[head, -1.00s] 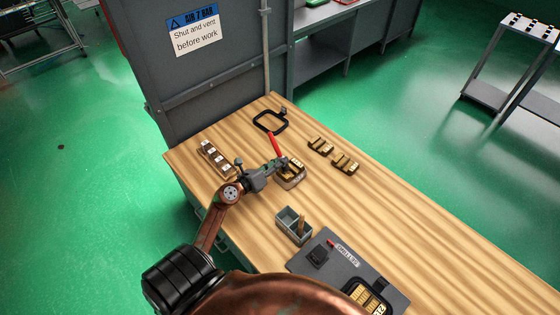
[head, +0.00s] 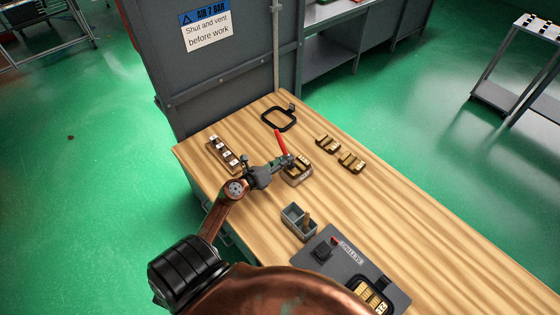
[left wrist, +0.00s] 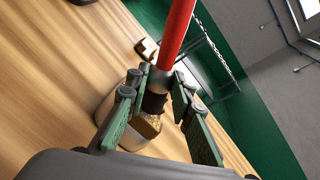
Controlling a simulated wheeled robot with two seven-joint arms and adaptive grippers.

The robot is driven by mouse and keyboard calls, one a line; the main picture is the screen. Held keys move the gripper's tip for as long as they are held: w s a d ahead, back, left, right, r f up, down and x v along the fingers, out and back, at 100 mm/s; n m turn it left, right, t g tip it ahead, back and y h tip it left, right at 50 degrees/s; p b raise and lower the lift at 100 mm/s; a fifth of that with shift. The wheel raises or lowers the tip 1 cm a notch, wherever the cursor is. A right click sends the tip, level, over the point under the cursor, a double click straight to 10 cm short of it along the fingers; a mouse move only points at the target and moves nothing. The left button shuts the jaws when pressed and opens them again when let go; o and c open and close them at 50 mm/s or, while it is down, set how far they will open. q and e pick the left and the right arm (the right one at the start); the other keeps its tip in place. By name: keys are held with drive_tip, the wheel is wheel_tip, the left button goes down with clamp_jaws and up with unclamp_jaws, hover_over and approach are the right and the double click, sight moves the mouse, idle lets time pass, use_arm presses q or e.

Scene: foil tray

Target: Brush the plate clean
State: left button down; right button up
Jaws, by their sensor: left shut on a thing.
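My left gripper (head: 284,161) is shut on a brush with a red handle (head: 281,143). In the left wrist view the red handle (left wrist: 176,35) rises between the fingers, with a dark collar (left wrist: 155,97) low between the green pads. The brush's lower end is at a brass plate (head: 301,167) in a small block-like holder on the bench. A bit of brass shows below the collar in the left wrist view (left wrist: 148,125). Whether the bristles touch the plate is hidden by the fingers. My right gripper is not in view.
Two brass pieces (head: 327,144) (head: 351,162) lie to the right. A black frame (head: 279,118) lies behind, a rack of labelled blocks (head: 226,154) at left. A grey bin (head: 293,223) and dark board (head: 338,250) are nearer. The bench's right side is clear.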

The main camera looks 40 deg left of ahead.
use_arm(q)
drive_tip(key=shift+w, duration=0.85)
drive_tip(key=shift+d+p, duration=0.3)
drive_tip(key=shift+p, duration=0.15)
drive_tip(key=shift+s+r+p, duration=0.15)
drive_tip(key=shift+s+p, duration=0.2)
drive_tip(key=shift+s, duration=0.6)
drive_tip(key=shift+w+d, duration=0.1)
drive_tip(key=shift+w, duration=0.85)
wheel_tip(320, 180, up, 6)
drive_tip(key=p, duration=0.6)
drive_tip(key=shift+p, duration=0.3)
